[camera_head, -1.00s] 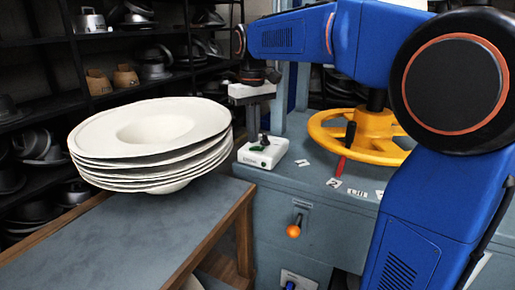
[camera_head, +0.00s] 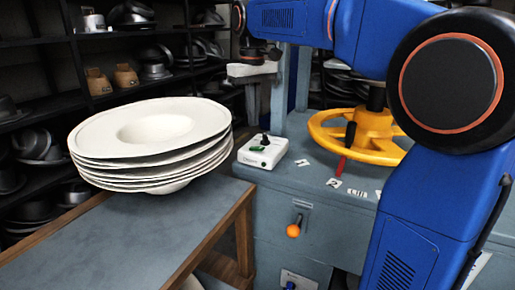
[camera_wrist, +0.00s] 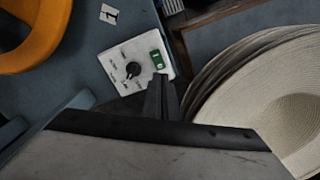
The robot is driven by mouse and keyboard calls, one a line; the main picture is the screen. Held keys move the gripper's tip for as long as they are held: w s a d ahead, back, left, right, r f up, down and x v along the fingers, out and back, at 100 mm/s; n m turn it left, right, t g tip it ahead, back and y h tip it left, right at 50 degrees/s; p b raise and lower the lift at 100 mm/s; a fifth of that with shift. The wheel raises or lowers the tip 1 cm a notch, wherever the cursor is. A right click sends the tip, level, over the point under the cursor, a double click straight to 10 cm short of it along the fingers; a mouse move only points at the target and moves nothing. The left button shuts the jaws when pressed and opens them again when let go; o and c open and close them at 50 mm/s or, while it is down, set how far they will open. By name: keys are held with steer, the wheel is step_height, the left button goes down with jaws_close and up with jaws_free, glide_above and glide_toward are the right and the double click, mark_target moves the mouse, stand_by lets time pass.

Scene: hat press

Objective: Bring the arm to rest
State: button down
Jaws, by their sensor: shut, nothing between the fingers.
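My arm (camera_head: 300,25) reaches left across the top of the head view, above the grey machine cabinet (camera_head: 330,225). My gripper (camera_wrist: 160,82) points downward, and its two dark fingers are together with nothing visible between them. In the head view, the gripper's pale body (camera_head: 252,70) is high above a white control box (camera_head: 263,151). In the wrist view, the box (camera_wrist: 133,64) with its black dial and green switch lies beyond the fingertips. The fingers are apart from it.
A stack of white hat shapes (camera_head: 150,130) sits on a wood-edged table (camera_head: 120,240) at left. A yellow handwheel (camera_head: 372,135) stands on the cabinet at right. Dark shelves (camera_head: 60,45) with metal hat forms stand behind. An orange-knobbed lever (camera_head: 294,230) sticks out in front.

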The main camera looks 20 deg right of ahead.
stand_by(0.3)
steer(key=s+d+f+m+t, duration=0.1)
steer(key=s+d+f+t, duration=0.1)
steer(key=s+f, duration=0.9)
steer(key=s+d+f+m+t, duration=0.2)
steer(key=s+d+f, duration=0.3)
steer(key=s+f, duration=0.6)
steer(key=s, duration=0.7)
steer(key=shift+t, duration=0.4)
